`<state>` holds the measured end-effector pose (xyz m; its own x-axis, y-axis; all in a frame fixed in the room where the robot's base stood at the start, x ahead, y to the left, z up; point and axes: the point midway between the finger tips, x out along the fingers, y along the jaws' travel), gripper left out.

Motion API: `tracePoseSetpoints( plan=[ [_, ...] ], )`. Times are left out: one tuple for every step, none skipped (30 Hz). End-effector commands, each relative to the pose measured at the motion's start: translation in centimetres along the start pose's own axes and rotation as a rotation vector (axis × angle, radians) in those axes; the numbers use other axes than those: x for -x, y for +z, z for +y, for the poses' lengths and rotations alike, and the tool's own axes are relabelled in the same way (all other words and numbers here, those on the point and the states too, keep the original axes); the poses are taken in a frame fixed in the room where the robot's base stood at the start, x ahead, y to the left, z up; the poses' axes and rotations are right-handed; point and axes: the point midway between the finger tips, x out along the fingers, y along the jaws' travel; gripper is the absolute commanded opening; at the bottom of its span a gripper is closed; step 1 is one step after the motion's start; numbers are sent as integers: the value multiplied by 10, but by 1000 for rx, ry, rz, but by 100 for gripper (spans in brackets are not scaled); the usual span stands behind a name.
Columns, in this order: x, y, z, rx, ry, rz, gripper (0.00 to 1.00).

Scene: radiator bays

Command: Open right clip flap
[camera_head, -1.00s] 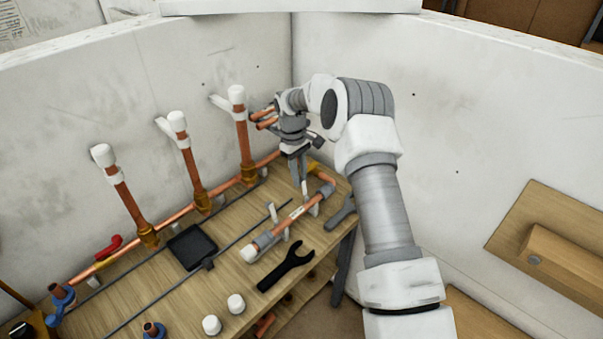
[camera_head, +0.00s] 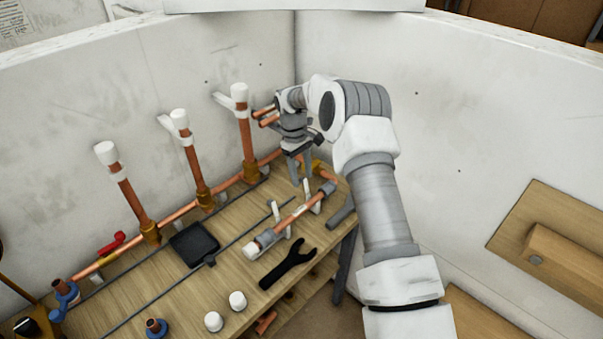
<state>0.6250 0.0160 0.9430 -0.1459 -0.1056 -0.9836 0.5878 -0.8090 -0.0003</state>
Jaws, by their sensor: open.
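A short copper pipe (camera_head: 297,214) with a white end lies slantwise on the wooden bench, held in two clips. The right clip's white flap (camera_head: 306,189) stands up near the pipe's far end. Another white part of that clip (camera_head: 316,207) shows on the pipe's near side. The left clip (camera_head: 287,232) is lower down the pipe. My gripper (camera_head: 301,178) points down just above the right clip, its two grey fingers apart and empty. Whether a finger touches the flap, I cannot tell.
Upright copper pipes with white caps (camera_head: 239,90) stand along the wall to the left. A black open-ended wrench (camera_head: 288,263) and two white caps (camera_head: 237,301) lie in front. A black square pad (camera_head: 194,244) and a long thin rod are to the left.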

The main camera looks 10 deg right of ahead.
Motion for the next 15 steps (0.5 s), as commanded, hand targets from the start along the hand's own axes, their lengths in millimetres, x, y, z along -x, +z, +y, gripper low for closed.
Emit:
tracePoseSetpoints(
  plan=[
    [0, 0, 0, 0, 0, 0, 55],
    [1, 0, 0, 0, 0, 1, 55],
    [3, 0, 0, 0, 1, 1, 55],
    [5, 0, 0, 0, 1, 2, 55],
    [8, -1, 0, 0, 2, 2, 55],
    [13, -1, 0, -1, 2, 3, 55],
    [18, -1, 0, 0, 2, 4, 55],
    [23, -1, 0, 0, 3, 4, 55],
    [30, -1, 0, 1, 3, 4, 55],
    [37, -1, 0, 1, 3, 5, 55],
    [44, -1, 0, 1, 4, 4, 55],
    [55, -1, 0, 0, 4, 5, 55],
    [62, -1, 0, 0, 4, 5, 55],
    [70, -1, 0, 0, 3, 5, 55],
    [80, -1, 0, -1, 3, 5, 55]
  ],
)
